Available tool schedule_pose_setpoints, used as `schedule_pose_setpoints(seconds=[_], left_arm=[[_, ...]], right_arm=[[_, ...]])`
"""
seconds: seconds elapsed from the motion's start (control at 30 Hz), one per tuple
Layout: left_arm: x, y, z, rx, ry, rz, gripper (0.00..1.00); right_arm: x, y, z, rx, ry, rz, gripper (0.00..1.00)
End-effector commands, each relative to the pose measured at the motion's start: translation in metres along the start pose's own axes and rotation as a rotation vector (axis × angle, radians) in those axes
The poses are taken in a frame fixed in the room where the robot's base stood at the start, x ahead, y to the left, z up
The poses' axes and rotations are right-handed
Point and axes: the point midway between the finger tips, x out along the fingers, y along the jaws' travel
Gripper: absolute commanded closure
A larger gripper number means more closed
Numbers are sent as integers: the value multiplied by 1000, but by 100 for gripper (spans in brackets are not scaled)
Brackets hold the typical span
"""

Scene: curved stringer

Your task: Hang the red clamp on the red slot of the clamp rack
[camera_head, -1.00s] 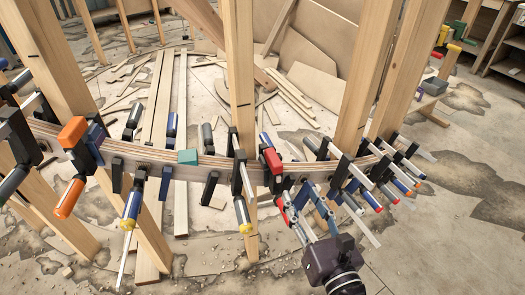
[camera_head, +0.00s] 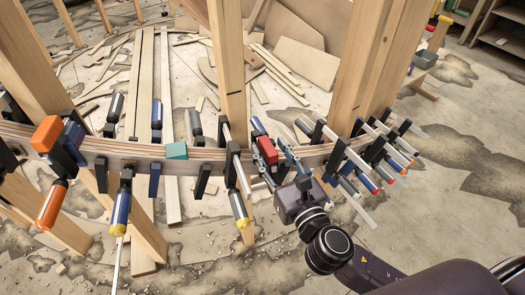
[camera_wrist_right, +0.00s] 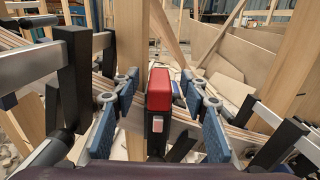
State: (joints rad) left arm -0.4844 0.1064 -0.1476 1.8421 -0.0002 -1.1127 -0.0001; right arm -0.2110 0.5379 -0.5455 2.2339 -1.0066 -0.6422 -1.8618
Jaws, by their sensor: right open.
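The red clamp (camera_head: 267,150) is fixed on the curved wooden stringer (camera_head: 220,155), right of the middle post. In the right wrist view its red block (camera_wrist_right: 159,90) stands upright near the centre, with a dark bar below it. My right gripper (camera_head: 274,147) is open at the stringer, with a finger on each side of the red clamp. In the right wrist view its blue-padded fingers flank the clamp with visible gaps. The clamp's lower part is hidden by my gripper in the head view. My left gripper is not in view. I cannot make out the rack's red slot.
An orange clamp (camera_head: 46,133), a teal block (camera_head: 176,151) and a yellow-tipped clamp (camera_head: 239,205) are along the stringer to the left. Several clamps crowd it to the right (camera_head: 370,160). Wooden posts (camera_head: 228,60) rise behind. A yellow-topped post (camera_head: 443,27) stands at upper right.

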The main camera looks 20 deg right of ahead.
Motion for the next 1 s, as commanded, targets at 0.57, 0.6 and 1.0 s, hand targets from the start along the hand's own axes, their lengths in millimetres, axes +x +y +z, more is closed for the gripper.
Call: schedule_pose_setpoints(seconds=[0.57,0.6,1.0], left_arm=[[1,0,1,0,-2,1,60],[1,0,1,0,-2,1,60],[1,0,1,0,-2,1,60]], right_arm=[[5,0,0,1,1,0,87],[5,0,0,1,1,0,91],[5,0,0,1,1,0,100]])
